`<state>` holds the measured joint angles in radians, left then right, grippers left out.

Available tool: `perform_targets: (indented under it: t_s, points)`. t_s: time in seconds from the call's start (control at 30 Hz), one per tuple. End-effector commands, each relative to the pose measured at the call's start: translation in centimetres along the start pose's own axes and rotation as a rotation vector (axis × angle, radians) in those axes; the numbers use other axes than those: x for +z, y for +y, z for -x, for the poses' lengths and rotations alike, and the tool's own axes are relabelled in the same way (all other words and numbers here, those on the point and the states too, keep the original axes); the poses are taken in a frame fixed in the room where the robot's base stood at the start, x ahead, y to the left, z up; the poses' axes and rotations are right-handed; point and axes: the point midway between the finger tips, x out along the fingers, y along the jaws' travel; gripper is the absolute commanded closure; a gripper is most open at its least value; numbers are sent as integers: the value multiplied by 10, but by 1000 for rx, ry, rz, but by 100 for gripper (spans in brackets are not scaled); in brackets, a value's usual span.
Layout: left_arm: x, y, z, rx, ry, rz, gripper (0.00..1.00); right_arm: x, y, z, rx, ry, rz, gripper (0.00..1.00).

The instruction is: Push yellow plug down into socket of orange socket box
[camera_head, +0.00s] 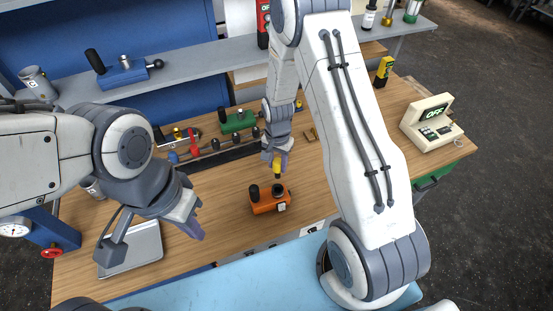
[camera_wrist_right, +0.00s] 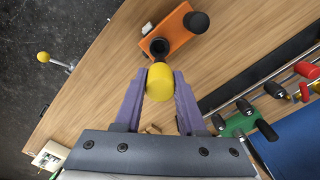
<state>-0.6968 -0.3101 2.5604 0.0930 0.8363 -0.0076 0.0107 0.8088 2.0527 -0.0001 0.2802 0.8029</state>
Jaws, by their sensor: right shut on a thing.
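The yellow plug (camera_head: 277,169) is held between the purple fingers of my right gripper (camera_head: 276,158). In the right wrist view the round plug (camera_wrist_right: 160,78) sits between the two fingertips (camera_wrist_right: 159,84). The orange socket box (camera_head: 268,205) stands on the wooden table just below and in front of the plug in the head view. In the right wrist view the box (camera_wrist_right: 174,33) shows a dark socket (camera_wrist_right: 159,47) close beside the plug, and a black knob. The plug appears above the box, apart from it. My left gripper (camera_head: 199,219) is empty, with its fingers apart, left of the box.
A grey tray (camera_head: 132,249) lies at the left of the table. Tools and a green block (camera_head: 237,122) stand behind. A cream box with an OFF display (camera_head: 432,123) is at the right. Bare wood surrounds the orange box.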

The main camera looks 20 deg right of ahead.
Motion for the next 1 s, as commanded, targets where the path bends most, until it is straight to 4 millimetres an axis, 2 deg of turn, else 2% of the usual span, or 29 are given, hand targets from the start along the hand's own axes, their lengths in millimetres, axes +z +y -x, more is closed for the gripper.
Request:
perform_targets:
  t_s: [0.27, 0.8, 1.0]
  points:
    - [0, 0, -5, 0, 0, 0, 100, 2, 0, -5, 0, 0, 2, 100]
    - [2, -3, -42, 0, 0, 2, 100, 1, 0, -52, 0, 1, 2, 100]
    - [2, -3, -46, 0, 0, 4, 100, 1, 0, -58, -1, 1, 2, 100]
